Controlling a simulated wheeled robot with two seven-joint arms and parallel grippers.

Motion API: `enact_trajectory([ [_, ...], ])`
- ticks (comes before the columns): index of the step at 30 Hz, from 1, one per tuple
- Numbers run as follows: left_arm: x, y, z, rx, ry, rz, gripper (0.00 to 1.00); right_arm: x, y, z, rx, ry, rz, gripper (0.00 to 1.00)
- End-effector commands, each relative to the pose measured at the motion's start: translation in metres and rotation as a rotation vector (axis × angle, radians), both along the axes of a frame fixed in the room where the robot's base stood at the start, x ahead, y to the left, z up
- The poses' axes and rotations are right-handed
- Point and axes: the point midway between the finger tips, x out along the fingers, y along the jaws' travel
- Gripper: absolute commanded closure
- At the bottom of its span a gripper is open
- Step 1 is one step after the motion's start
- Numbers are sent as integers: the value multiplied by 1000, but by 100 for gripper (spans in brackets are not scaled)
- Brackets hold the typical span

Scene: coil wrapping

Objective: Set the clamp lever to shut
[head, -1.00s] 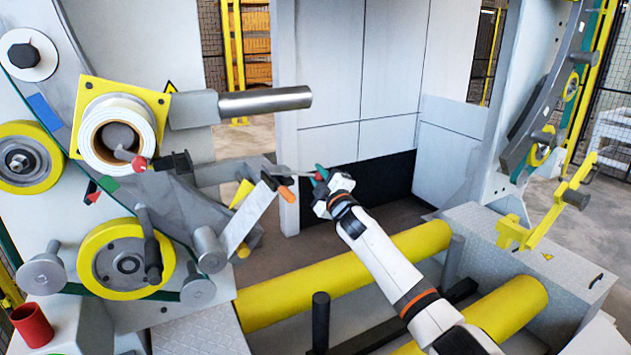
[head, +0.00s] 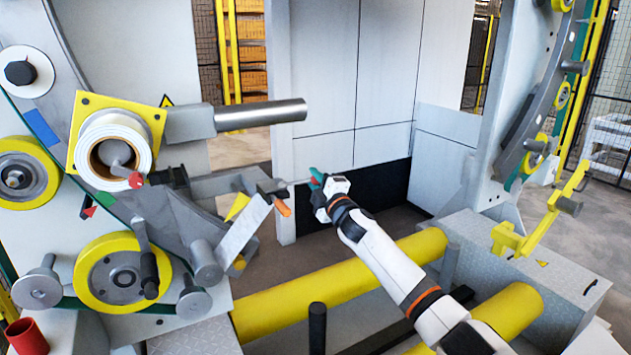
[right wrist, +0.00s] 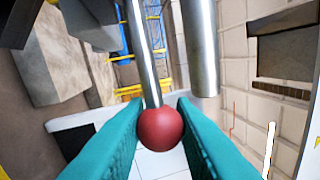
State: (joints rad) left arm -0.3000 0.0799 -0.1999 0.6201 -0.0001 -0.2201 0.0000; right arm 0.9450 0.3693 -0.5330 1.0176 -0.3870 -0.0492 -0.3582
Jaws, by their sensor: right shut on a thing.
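The clamp lever is a thin metal rod (right wrist: 142,55) ending in a red ball knob (right wrist: 160,128). In the right wrist view the knob sits between the two teal fingers of my right gripper (right wrist: 160,134), which is shut on it. In the head view my right gripper (head: 317,179) is at the outer end of the lever rod (head: 298,182), which runs left to the clamp arm (head: 225,184). The gripper hides the knob there. My left gripper is not in view.
A thick steel cylinder (head: 262,113) juts out above the lever. An orange-tipped handle (head: 283,208) and a pale plate (head: 242,228) lie just below left. A wrap roll (head: 123,137) with another red knob (head: 136,181) is further left. Yellow rollers (head: 290,302) lie below.

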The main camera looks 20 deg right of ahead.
Motion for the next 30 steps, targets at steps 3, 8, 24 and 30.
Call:
enact_trajectory([
  [3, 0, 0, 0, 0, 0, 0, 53, 0, 0, 2, -2, -4, 1, 70],
  [8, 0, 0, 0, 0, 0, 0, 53, 0, 0, 1, -1, -2, 0, 57],
  [24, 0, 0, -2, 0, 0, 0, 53, -31, -6, -7, -2, -1, 2, 57],
  [30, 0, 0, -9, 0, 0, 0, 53, -68, -13, -16, -2, -1, 1, 57],
])
